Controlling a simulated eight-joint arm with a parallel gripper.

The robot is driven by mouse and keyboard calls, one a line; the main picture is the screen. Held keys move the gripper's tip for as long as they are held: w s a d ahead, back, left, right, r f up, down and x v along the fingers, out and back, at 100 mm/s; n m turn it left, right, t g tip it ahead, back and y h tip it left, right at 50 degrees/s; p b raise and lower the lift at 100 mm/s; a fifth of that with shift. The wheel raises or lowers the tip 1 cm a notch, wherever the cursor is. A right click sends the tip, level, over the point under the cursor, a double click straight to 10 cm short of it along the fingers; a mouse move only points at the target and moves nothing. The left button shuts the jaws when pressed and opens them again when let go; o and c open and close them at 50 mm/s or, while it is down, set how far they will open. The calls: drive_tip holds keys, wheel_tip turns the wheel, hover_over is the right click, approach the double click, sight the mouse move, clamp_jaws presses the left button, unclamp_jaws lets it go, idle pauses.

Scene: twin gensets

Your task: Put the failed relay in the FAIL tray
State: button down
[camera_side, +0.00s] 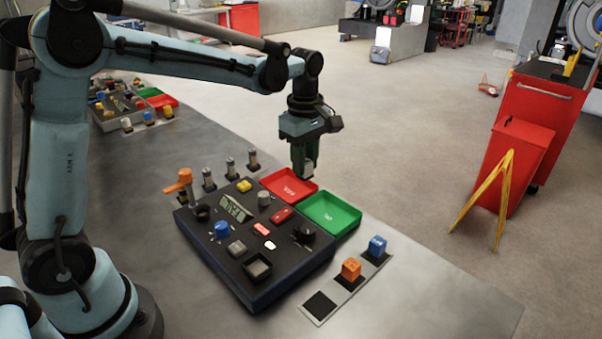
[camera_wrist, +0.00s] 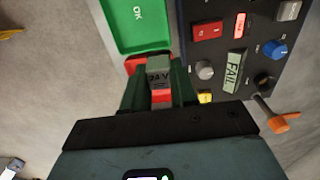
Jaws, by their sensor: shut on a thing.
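My gripper (camera_side: 307,168) is shut on a grey relay (camera_wrist: 158,72) marked "24 V", which shows between the fingers in the wrist view. In the side view the gripper points down, above and near the right end of the red tray (camera_side: 282,186); the relay's lower end is small there. Parts of the red tray also show around the relay in the wrist view (camera_wrist: 133,63). The green tray (camera_side: 332,216) lies beside the red one and reads "OK" in the wrist view (camera_wrist: 138,28). The tester's display (camera_wrist: 234,71) reads "FAIL".
The dark tester box (camera_side: 285,262) carries buttons, knobs and an empty-looking square socket (camera_side: 257,267). An orange lever (camera_side: 182,181) and several small cylinders stand behind it. A strip (camera_side: 318,306) at front right holds an orange block (camera_side: 351,269), a blue block (camera_side: 377,246) and one empty place.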

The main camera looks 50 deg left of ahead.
drive_tip(key=w+a+f, duration=0.1)
drive_tip(key=a+f, duration=0.1)
drive_tip(key=a, duration=0.1)
drive_tip(key=w+a+f, duration=0.1)
drive_tip(key=a, duration=0.2)
drive_tip(key=w+a+f, duration=0.1)
drive_tip(key=a+f, duration=0.1)
drive_tip(key=a, duration=0.1)
drive_tip(key=shift+f, duration=2.35)
drive_tip(key=shift+f, duration=0.15)
drive_tip(key=c, duration=0.9)
unclamp_jaws()
